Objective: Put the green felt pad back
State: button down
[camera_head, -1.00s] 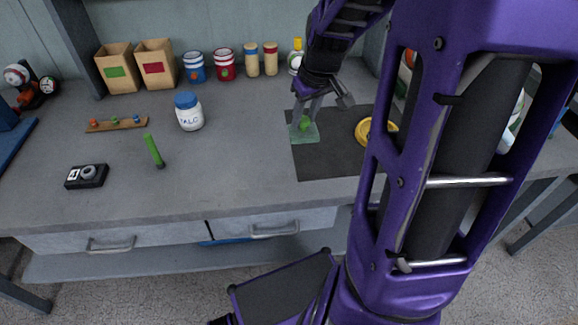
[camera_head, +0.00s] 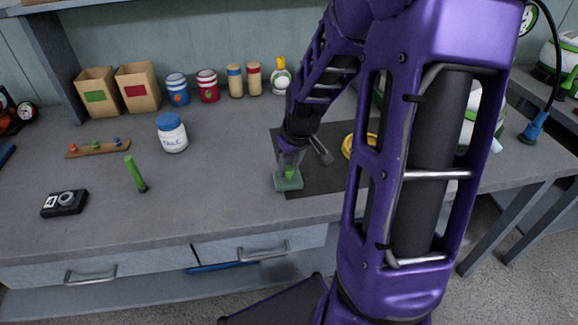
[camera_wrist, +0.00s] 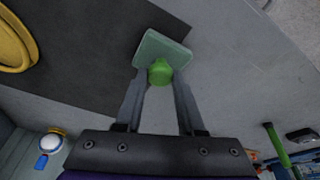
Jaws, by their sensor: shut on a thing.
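The green felt pad is a pale green square (camera_head: 288,182) with a bright green knob (camera_wrist: 159,73) on top. My gripper (camera_head: 289,170) is shut on the knob, with one finger on each side of it in the wrist view. The pad is at the front left corner of the dark mat (camera_head: 315,150). In the wrist view the pad (camera_wrist: 165,45) overlaps the mat's edge, partly against bare grey bench. I cannot tell whether it touches the surface or hangs just above it. My arm hides part of the mat.
A yellow ring (camera_head: 352,146) lies on the mat. A talc jar (camera_head: 172,135), a green stick (camera_head: 135,173), a peg strip (camera_head: 97,148) and a black device (camera_head: 64,203) stand left. Boxes, one green-labelled (camera_head: 98,94), and jars line the back. The bench front left of the mat is clear.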

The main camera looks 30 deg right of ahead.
jog(key=shift+f, duration=0.1)
jog(key=c, duration=0.5)
grip_release()
jog(key=p+v, duration=0.3)
jog(key=v, duration=0.9)
jog(key=shift+p, duration=0.3)
jog(key=shift+w+r, duration=0.1)
jog(key=shift+r, duration=0.1)
